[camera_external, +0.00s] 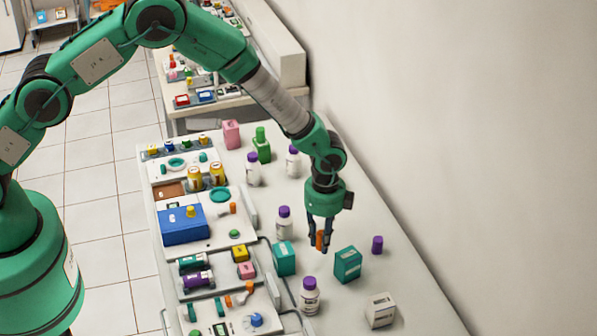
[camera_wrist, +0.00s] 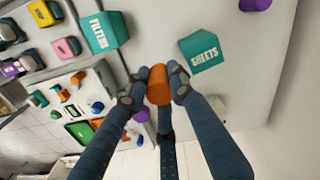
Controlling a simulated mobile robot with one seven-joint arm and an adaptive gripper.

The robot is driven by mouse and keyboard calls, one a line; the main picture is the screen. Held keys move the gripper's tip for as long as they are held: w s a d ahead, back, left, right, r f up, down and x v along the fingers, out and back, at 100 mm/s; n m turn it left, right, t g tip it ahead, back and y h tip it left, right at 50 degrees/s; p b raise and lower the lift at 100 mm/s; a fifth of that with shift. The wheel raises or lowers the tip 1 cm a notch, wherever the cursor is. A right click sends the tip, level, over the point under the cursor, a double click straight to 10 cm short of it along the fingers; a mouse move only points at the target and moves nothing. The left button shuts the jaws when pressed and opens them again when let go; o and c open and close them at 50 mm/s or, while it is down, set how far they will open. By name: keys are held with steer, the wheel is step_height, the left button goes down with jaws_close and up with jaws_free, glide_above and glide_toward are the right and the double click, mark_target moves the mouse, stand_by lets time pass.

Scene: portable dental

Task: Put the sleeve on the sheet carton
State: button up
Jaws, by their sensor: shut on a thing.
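My gripper (camera_external: 320,247) points down, its fingers shut on the orange sleeve (camera_external: 319,238), a small cylinder. In the wrist view my gripper (camera_wrist: 159,88) has one finger on each side of the sleeve (camera_wrist: 158,82). The sheet carton is a teal box marked SHEETS (camera_wrist: 202,50), up and right of the sleeve there and apart from it. In the external view the sheet carton (camera_external: 348,264) stands on the counter just right of my gripper. The sleeve's height above the counter is hard to judge.
Purple-capped bottles (camera_external: 309,296) stand nearby. A white box (camera_external: 380,310) and a purple cylinder (camera_external: 377,245) stand to the right. Trays and equipment (camera_external: 215,278) fill the counter's left side.

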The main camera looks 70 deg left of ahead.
glide_above(349, 254)
steer(key=shift+f+p, duration=0.35)
steer(key=shift+p, duration=0.05)
stand_by(0.3)
steer(key=shift+f+p, duration=0.4)
steer(key=shift+f, duration=1.35)
steer(key=shift+f, duration=0.15)
steer(key=o, duration=0.7)
